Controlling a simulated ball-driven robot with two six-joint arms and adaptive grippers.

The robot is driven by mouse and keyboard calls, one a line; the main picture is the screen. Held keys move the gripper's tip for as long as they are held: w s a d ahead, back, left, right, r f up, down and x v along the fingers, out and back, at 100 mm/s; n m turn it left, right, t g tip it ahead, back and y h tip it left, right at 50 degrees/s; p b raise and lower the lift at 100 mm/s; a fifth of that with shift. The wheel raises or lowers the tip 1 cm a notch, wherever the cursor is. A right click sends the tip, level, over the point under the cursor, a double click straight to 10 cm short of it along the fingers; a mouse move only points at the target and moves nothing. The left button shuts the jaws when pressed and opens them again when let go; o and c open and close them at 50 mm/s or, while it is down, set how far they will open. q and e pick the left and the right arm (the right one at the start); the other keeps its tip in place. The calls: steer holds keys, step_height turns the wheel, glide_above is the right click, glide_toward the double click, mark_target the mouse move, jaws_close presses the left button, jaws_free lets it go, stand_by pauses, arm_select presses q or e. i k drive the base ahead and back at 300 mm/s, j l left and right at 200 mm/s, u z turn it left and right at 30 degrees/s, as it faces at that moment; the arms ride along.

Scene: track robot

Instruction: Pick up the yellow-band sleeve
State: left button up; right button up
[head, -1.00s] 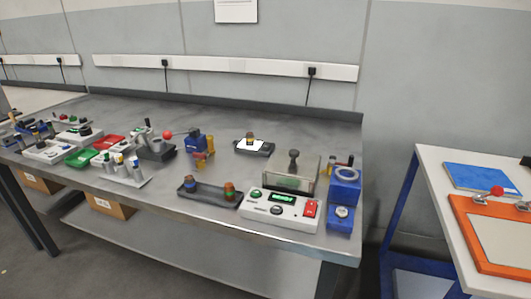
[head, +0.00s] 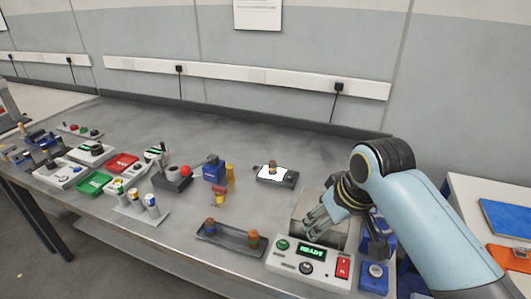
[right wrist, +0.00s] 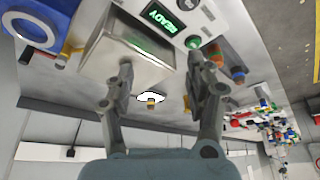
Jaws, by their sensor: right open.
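A small brown sleeve with what looks like a yellow band (head: 272,168) stands upright on the white top of a dark device (head: 290,180) at the middle back of the bench. It also shows in the right wrist view (right wrist: 151,104), between and beyond the fingers. My right gripper (head: 318,222) is open and empty, above the metal box of the front console and nearer the front edge than this sleeve. It also shows in the right wrist view (right wrist: 160,68). My left gripper is out of view.
The console (head: 313,262) with a lit READY display sits under my right gripper. Blue blocks (head: 374,278) stand to its right. A blue holder (head: 214,170) with yellow parts is left of the dark device. The back of the bench is clear.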

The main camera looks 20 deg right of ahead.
mark_target(272, 165)
steer(key=i, duration=1.05)
